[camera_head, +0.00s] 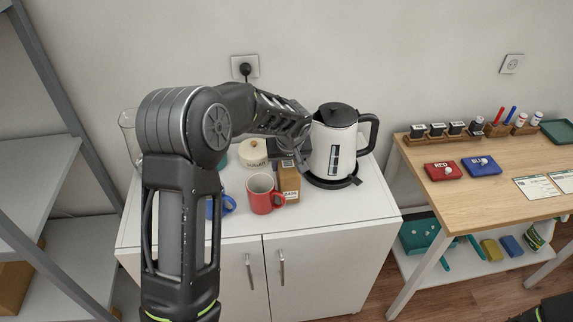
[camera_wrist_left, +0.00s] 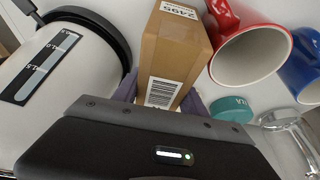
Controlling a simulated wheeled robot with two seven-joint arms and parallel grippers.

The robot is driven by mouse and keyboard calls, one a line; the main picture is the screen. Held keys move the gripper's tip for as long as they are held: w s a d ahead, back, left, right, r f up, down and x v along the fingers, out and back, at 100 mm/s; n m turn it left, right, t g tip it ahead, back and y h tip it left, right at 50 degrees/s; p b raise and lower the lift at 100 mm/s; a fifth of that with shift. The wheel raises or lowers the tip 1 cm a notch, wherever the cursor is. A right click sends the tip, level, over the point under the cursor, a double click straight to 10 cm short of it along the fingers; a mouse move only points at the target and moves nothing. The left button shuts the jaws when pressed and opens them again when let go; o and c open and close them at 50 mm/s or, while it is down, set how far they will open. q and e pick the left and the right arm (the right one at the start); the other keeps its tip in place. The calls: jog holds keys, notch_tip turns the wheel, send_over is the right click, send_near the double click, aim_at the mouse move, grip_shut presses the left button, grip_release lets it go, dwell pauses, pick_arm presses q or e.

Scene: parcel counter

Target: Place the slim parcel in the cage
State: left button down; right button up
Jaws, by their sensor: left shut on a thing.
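The slim parcel (camera_head: 289,186) is a narrow brown cardboard box with white labels, standing upright on the white cabinet. It also shows in the left wrist view (camera_wrist_left: 178,48). My left gripper (camera_head: 287,161) is shut on the parcel from above and behind, with one finger on each side. The finger pads show partly beside it in the wrist view (camera_wrist_left: 160,98). I cannot tell whether the parcel's base touches the cabinet top. No cage can be made out in either view. My right gripper is not in view.
A white kettle (camera_head: 334,147) stands close right of the parcel. A red mug (camera_head: 262,194) is close on its left, with a blue mug (camera_head: 228,205) and a lidded cream pot (camera_head: 253,152) nearby. A wooden table (camera_head: 500,190) is at right; grey shelving (camera_head: 40,165) is at left.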

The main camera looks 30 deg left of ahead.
pick_arm(q)
jog(key=shift+f, duration=0.45)
jog(key=shift+f, duration=0.1)
jog(key=c, duration=0.6)
grip_release()
jog(key=shift+r, duration=0.4)
jog(key=b+v, duration=0.2)
jog(key=v, duration=0.9)
jog(key=shift+s+d+r, duration=0.1)
jog(key=shift+s+r, duration=0.05)
jog(key=shift+r, duration=0.05)
